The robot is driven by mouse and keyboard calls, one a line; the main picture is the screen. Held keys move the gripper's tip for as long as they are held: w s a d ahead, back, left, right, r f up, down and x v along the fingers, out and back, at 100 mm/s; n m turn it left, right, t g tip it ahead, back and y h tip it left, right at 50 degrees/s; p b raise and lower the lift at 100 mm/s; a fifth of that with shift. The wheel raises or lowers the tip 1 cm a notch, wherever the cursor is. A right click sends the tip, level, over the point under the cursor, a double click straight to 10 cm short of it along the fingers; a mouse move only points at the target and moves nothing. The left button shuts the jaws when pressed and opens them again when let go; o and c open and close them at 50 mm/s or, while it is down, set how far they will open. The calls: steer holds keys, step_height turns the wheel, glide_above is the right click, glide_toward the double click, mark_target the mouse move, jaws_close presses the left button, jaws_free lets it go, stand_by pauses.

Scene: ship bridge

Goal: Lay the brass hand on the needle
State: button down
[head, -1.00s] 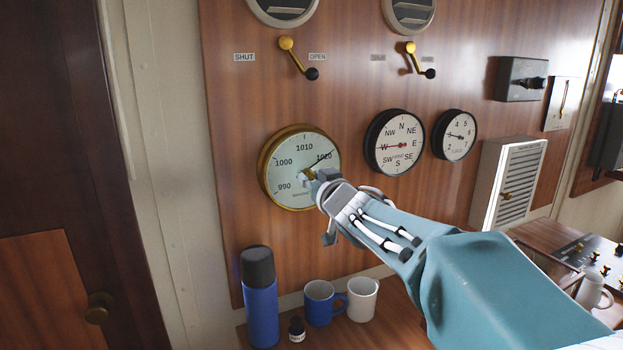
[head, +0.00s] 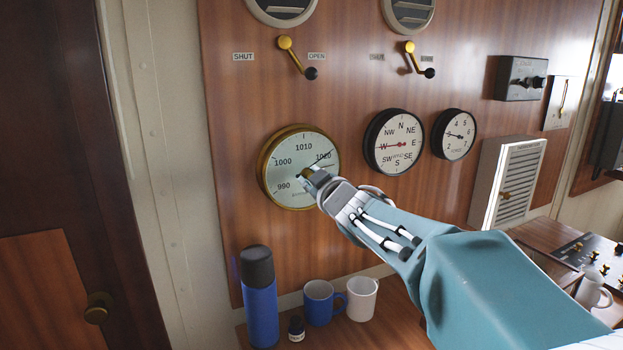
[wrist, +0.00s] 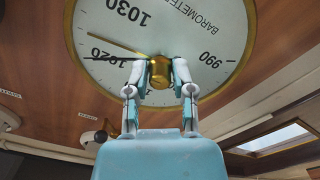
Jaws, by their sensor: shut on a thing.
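The barometer (head: 285,190) is a round, brass-rimmed dial on the wood panel; its pale face (wrist: 175,20) fills the top of the wrist view. Its thin dark needle (wrist: 92,60) lies across the 1020 mark. The thin brass hand (wrist: 112,46) points between 1020 and 1030, a small angle apart from the needle on the 1030 side. My gripper (wrist: 160,74) is shut on the brass knob (wrist: 160,70) at the dial's centre, one finger on each side. In the head view my gripper (head: 312,177) hides the knob and the lower right of the dial.
A wind dial (head: 395,142) and a smaller dial (head: 454,135) hang to the right. Two brass levers (head: 298,58) are above. A blue flask (head: 260,300), a blue mug (head: 319,303), a white mug (head: 362,299) and a small bottle (head: 296,328) stand on the ledge below.

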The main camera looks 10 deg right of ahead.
steer(key=n, duration=0.4)
steer(key=shift+n, duration=0.4)
steer(key=shift+f, duration=0.1)
steer(key=shift+c, duration=2.4)
jaws_free()
steer(key=shift+a, duration=0.15)
steer(key=s+d, duration=0.2)
steer(key=s, duration=0.9)
steer(key=shift+s+d, duration=0.15)
steer(key=shift+s, duration=0.2)
